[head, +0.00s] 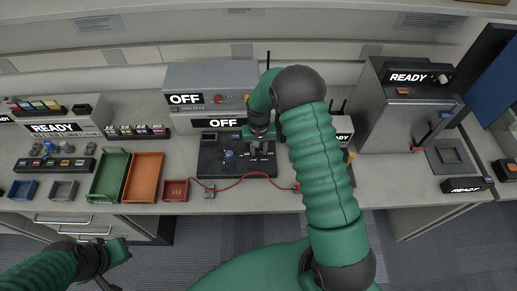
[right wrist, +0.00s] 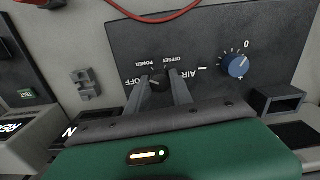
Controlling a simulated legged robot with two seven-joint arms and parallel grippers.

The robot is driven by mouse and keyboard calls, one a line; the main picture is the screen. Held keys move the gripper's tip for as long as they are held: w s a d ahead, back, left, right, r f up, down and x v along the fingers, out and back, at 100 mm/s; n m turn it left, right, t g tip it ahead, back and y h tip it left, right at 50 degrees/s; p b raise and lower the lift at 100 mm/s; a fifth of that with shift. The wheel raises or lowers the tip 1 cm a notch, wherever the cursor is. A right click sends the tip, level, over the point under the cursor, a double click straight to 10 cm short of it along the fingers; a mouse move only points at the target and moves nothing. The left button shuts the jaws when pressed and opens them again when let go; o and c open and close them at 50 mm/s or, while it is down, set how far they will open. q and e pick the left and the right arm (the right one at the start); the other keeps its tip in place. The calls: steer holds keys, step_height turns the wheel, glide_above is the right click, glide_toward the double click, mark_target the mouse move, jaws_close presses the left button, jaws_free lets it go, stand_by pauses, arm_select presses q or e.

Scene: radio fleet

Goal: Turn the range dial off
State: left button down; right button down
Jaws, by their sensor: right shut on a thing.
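A small dark dial (right wrist: 158,80) sits on a black panel (right wrist: 120,48) in the right wrist view. Printed words around it include OFF, POWER and OFFSET, upside down. My right gripper (right wrist: 166,88) has its two fingers on either side of this dial and is shut on it. In the head view my right gripper (head: 258,148) is over the black panel (head: 210,168), and the dial is hidden there. A sign above the panel (head: 223,123) reads OFF. My left gripper (head: 118,253) is at the lower left, away from the bench; its finger gap is unclear.
A blue knob (right wrist: 237,65) with tick marks is beside the dial. A red cable (head: 232,186) runs along the panel's front edge. Green (head: 100,190) and orange (head: 130,196) trays stand to the left. A grey cabinet (head: 395,125) stands at the right.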

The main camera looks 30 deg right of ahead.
mark_target(260, 150)
steer(key=n, duration=0.6)
steer(key=shift+w+d+r+p, duration=0.15)
steer(key=shift+w+r+p, duration=0.15)
steer(key=shift+w+p, duration=0.05)
steer(key=shift+f+n, duration=0.15)
steer(key=shift+n, duration=1.85)
steer(key=shift+s, duration=0.1)
steer(key=shift+s, duration=0.1)
steer(key=c, duration=1.1)
jaws_free()
steer(key=shift+s+f, duration=0.1)
step_height(260, 150, up, 17)
steer(key=shift+f+b, duration=0.15)
steer(key=shift+b, duration=0.2)
steer(key=shift+d, duration=0.1)
